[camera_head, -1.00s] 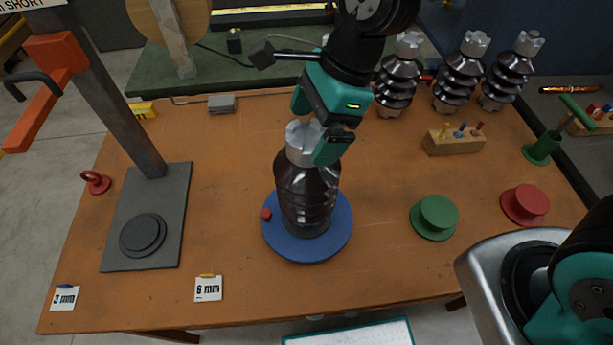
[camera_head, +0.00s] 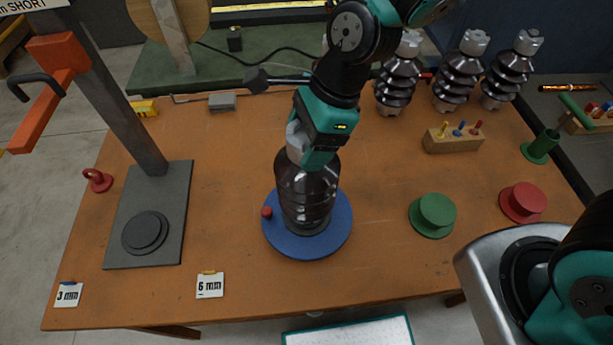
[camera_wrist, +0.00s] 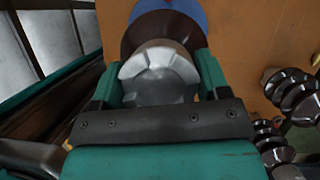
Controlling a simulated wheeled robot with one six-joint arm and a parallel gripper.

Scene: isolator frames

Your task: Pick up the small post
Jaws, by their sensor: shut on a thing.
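A dark brown, glossy ribbed post (camera_head: 306,196) with a silver metal cap stands upright on a round blue turntable (camera_head: 338,238) at the middle of the table. My gripper (camera_head: 308,150) comes down from above and is shut on the cap, partly hiding it in the head view. In the wrist view the notched silver cap (camera_wrist: 158,68) lies between the two green fingers of my gripper (camera_wrist: 160,85), with the brown body and the blue turntable (camera_wrist: 190,10) beyond it. The post's base appears to rest on the turntable.
Several things surround it: three brown ribbed insulators (camera_head: 460,78) at the back right, a wooden peg block (camera_head: 453,143), green (camera_head: 434,215) and red (camera_head: 524,202) flanged pieces, and a grey stand (camera_head: 160,190) on the left. The table front is mostly clear.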

